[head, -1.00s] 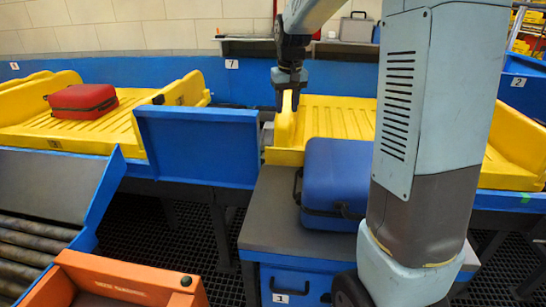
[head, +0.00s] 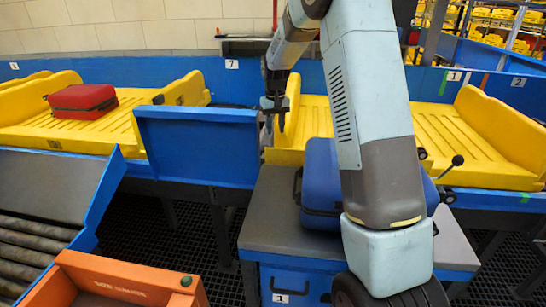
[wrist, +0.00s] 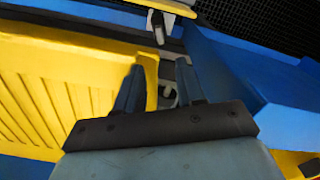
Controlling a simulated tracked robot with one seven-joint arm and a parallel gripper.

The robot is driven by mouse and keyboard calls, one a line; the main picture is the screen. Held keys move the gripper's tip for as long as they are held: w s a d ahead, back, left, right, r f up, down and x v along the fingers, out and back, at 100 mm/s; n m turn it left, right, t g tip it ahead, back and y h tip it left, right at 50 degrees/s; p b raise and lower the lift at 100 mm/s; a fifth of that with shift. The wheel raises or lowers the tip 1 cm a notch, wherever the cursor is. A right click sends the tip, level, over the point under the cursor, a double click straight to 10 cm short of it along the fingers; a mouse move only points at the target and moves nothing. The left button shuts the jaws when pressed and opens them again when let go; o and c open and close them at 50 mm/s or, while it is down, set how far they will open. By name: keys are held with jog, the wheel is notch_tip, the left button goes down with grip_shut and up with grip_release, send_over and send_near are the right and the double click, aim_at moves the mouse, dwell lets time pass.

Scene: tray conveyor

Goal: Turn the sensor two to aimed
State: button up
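My gripper (head: 275,115) is low over the left end of the right yellow tray, close to the blue panel's right edge. In the wrist view, my gripper (wrist: 160,68) is open, its two dark fingers apart with nothing clearly held. A small grey fitting (wrist: 168,92) shows below and between the fingers, beside the yellow tray edge; contact cannot be told. I cannot tell whether this fitting is sensor two. No sensor label or aim mark is readable there, and my gripper covers that spot in the head view.
A blue case (head: 320,180) stands on the grey-topped cabinet (head: 275,225). A red case (head: 82,98) lies on the left yellow tray (head: 60,135). The blue panel (head: 196,145) stands left of my gripper. A black-knobbed lever (head: 450,168) is at the right; an orange bin (head: 130,285) is in front.

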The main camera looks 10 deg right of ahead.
notch_tip(320, 180, down, 13)
jog(key=shift+r, duration=0.2)
dwell(0.4)
grip_shut()
